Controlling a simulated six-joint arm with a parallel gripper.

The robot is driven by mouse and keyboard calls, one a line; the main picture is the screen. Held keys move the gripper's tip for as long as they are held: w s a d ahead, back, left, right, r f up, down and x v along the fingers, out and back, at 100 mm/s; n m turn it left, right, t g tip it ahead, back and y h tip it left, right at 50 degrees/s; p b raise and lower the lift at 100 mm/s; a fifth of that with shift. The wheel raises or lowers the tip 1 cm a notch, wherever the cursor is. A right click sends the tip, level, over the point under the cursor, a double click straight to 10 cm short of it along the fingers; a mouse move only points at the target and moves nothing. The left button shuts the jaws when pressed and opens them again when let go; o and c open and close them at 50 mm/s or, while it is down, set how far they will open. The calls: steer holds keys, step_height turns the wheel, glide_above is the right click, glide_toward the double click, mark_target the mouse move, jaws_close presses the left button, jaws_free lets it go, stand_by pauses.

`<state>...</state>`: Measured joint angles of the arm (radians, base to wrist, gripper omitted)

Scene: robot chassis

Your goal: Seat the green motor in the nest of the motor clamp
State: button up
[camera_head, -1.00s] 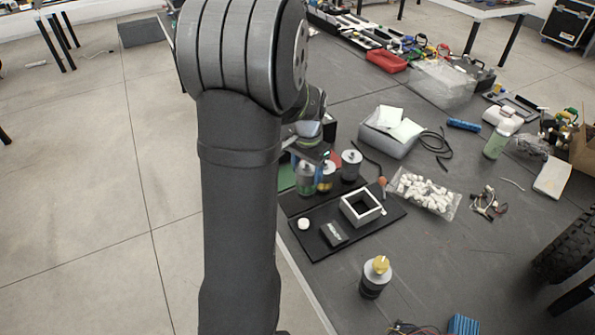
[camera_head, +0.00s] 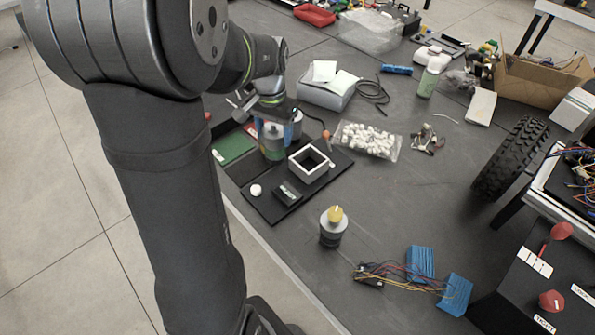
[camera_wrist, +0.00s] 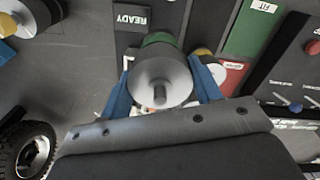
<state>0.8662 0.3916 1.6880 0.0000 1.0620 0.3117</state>
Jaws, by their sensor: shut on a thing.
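The green motor (camera_head: 273,148) has a green band and a grey end face with a shaft. My gripper (camera_head: 272,133) is shut on it, with blue fingers on either side. In the wrist view my gripper (camera_wrist: 163,95) holds the motor (camera_wrist: 159,76) with its grey face towards the camera. A white square frame (camera_head: 325,168) with a dark opening, apparently the motor clamp's nest, stands on a black plate. The motor is up and left of it in the head view. The frame is mostly hidden in the wrist view. I cannot tell the motor's height.
A black block (camera_head: 288,193) and a white disc (camera_head: 256,190) are on the plate. A grey motor (camera_head: 295,121) stands close behind my gripper. A yellow-topped motor (camera_head: 333,228) stands in front. Green (camera_head: 233,147) and red trays lie left. A bag of white pieces (camera_head: 368,141) lies right.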

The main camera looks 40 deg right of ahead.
stand_by(0.4)
steer(key=s+d+f, duration=0.2)
steer(key=d, duration=0.7)
step_height(320, 180, down, 8)
steer(key=d, duration=0.1)
steer(key=shift+s, duration=0.4)
steer(key=shift+f, duration=0.1)
steer(key=o, duration=1.7)
